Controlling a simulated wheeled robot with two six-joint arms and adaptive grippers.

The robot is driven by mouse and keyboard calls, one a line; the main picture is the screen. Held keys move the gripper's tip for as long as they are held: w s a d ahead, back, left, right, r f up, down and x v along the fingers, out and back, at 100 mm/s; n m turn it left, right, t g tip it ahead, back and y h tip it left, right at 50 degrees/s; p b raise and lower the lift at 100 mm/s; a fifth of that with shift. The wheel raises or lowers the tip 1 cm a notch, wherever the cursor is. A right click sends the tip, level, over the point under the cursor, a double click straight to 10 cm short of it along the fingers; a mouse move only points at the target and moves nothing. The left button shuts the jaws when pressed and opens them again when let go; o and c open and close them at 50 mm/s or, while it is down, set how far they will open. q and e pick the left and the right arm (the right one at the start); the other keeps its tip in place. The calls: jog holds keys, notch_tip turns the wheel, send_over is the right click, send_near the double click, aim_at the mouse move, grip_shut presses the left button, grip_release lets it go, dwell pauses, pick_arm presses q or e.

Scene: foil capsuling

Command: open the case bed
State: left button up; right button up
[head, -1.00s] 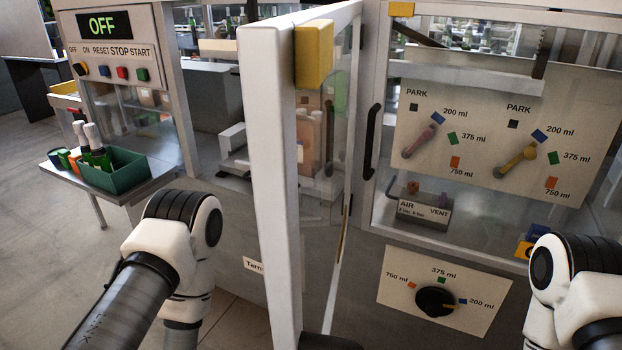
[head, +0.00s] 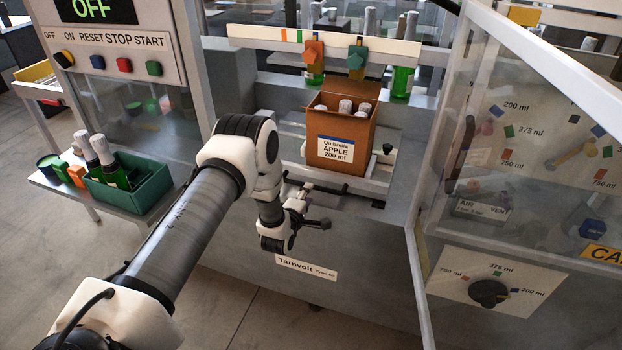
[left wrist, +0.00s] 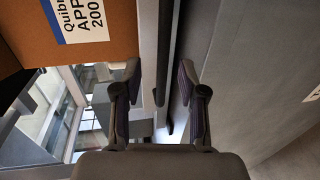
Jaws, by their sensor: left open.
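The case bed (head: 362,199) is a grey metal shelf in the machine's front. On it stands an open brown carton (head: 340,148) labelled Quiberelle APPLE 200 ml, with several pale-topped bottles inside. A dark bar (head: 330,184) runs along the bed's front edge. My left gripper (head: 318,222) is open and empty, just in front of and below the bed. In the left wrist view the gripper (left wrist: 158,88) has its fingers spread on either side of a dark bar (left wrist: 166,45), with the carton (left wrist: 95,55) at upper left. I cannot tell whether the bar lies between the fingertips in depth. My right gripper is out of view.
A clear framed door (head: 425,265) stands right of the bed, with size dials seen through it. At left are the control panel (head: 110,50) reading OFF and a green bin (head: 130,185) of bottles on a side shelf. Floor in front is clear.

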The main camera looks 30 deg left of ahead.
pick_arm(q)
jog(key=x, duration=0.6)
jog(key=shift+w+a+f+p, duration=0.15)
jog(key=shift+f+p, duration=0.15)
jog(key=shift+f, duration=0.05)
jog(key=shift+r, duration=0.1)
grip_shut()
